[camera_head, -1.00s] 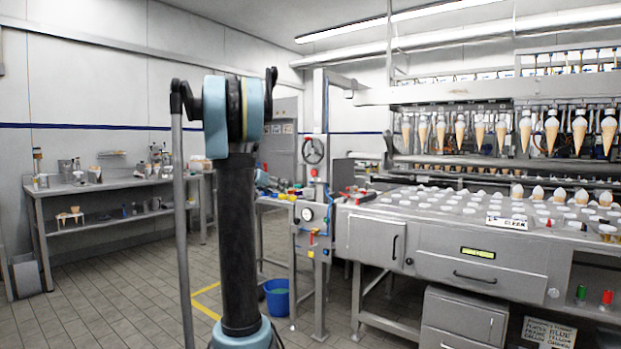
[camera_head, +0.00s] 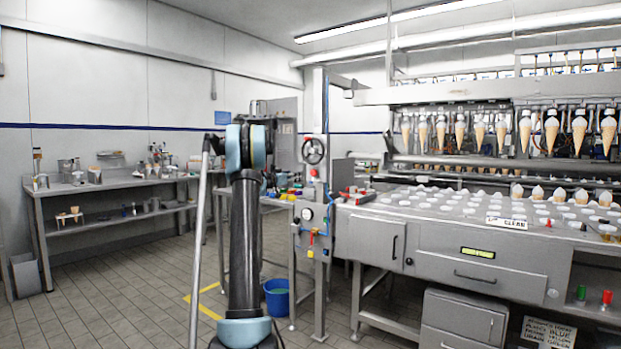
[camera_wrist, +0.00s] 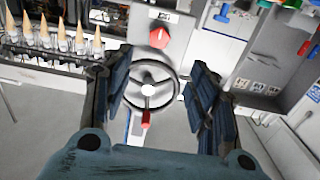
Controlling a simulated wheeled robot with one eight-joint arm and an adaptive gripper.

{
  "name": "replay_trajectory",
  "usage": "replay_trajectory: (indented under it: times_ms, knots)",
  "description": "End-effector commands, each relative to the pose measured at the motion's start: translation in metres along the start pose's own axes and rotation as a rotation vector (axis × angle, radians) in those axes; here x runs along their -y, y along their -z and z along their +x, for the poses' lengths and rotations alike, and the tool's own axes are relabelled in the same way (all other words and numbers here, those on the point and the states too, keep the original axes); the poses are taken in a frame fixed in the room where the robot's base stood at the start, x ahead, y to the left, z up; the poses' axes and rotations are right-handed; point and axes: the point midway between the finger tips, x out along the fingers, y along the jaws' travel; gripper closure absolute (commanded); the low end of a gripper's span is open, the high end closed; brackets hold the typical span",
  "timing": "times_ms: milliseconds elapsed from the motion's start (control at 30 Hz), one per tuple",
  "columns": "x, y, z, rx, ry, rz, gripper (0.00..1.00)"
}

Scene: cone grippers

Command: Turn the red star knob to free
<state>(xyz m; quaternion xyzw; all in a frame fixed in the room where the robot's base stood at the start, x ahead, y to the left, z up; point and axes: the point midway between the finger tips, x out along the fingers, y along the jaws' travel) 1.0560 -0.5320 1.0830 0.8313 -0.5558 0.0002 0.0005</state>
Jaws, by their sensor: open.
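The red star knob (camera_wrist: 160,37) sits on a pale panel near the top middle of the wrist view, just past the rim of a spoked handwheel. In the head view a small red spot (camera_head: 314,172) below the handwheel appears to be the knob, too small to read its setting. My gripper (camera_wrist: 160,72) is open and empty, its dark fingers on either side of the handwheel in the picture. The knob lies beyond the fingertips, apparently untouched. In the head view my gripper is hidden behind my arm.
The handwheel (camera_wrist: 168,101) with a red handle (camera_wrist: 146,120) fills the space between my fingers in the wrist view. A small label (camera_wrist: 164,16) sits beside the knob, unreadable. The cone machine (camera_head: 380,235) stands right of the post; a blue bucket (camera_head: 277,297) stands on the floor.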

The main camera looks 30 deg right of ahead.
Motion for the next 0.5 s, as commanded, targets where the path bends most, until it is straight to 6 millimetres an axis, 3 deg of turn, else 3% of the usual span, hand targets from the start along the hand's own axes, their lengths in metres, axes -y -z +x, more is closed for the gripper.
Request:
replay_trajectory:
  times_ms: [500]
  knots:
    - [-0.001,0.0,0.086,0.001,-0.002,0.0,0.46]
